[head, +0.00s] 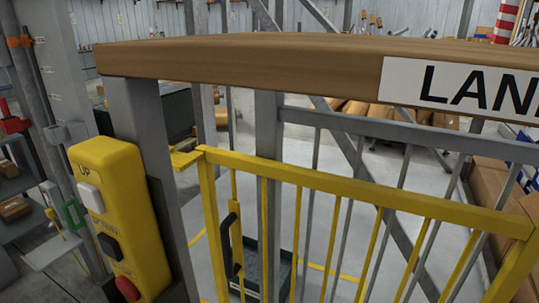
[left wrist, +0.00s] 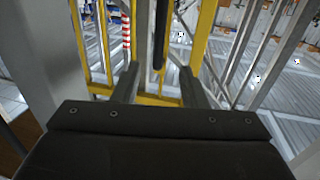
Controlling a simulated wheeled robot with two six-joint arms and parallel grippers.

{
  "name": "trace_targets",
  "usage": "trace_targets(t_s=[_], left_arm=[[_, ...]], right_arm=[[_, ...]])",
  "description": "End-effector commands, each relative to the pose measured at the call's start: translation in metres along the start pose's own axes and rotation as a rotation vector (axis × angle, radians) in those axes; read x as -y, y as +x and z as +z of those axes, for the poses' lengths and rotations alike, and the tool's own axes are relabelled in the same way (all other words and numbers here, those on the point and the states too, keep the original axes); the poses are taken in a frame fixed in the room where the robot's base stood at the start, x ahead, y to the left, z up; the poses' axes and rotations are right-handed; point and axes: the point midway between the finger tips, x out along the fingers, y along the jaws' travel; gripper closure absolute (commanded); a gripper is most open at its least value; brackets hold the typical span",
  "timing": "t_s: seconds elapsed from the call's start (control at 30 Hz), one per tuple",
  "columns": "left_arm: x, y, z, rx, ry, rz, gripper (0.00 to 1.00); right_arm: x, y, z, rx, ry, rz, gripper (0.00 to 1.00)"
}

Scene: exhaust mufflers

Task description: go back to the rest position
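My left gripper (left wrist: 159,72) shows in the left wrist view. Its two dark fingers are apart with nothing between them. A black vertical bar, seemingly the gate handle (left wrist: 160,35), stands ahead of the fingertips; its distance is unclear. Yellow gate bars (left wrist: 202,32) stand on both sides of it. In the head view the yellow gate (head: 365,187) has a black handle (head: 231,245) at its left side, with no gripper on it. Neither gripper shows in the head view, and my right gripper is in no view.
A yellow control box (head: 125,215) with white, black and red buttons is mounted on a grey post at left. A brown beam (head: 240,58) with a lettered sign (head: 450,85) crosses above the gate. A dark green-rimmed bin (head: 262,270) stands on the floor behind the bars.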

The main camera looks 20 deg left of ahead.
Motion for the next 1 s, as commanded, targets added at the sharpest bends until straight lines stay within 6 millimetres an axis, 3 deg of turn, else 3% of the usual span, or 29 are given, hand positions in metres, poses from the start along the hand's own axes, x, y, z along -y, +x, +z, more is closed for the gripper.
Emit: trace_targets(t_s=[0.13,0.23,0.37,0.47,0.6,0.7,0.9,1.0], left_arm=[[0.002,0.0,0.007,0.018,0.002,-0.011,0.61],[0.01,-0.001,0.039,0.099,0.006,-0.052,0.61],[0.022,-0.012,0.12,0.322,-0.002,-0.147,0.61],[0.021,-0.032,0.195,0.542,-0.034,-0.223,0.61],[-0.003,-0.068,0.287,0.848,-0.103,-0.298,0.61],[-0.029,-0.093,0.335,1.034,-0.152,-0.325,0.61],[-0.091,-0.138,0.396,1.349,-0.242,-0.34,0.61],[-0.123,-0.157,0.413,1.486,-0.276,-0.335,0.61]], right_arm=[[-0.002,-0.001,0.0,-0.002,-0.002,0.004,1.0],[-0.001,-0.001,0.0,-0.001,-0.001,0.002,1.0],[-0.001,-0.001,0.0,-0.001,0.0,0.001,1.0],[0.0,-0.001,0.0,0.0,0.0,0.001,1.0],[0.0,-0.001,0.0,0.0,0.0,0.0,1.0],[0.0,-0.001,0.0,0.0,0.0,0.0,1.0],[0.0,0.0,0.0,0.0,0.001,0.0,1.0],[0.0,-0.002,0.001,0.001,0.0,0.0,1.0]])
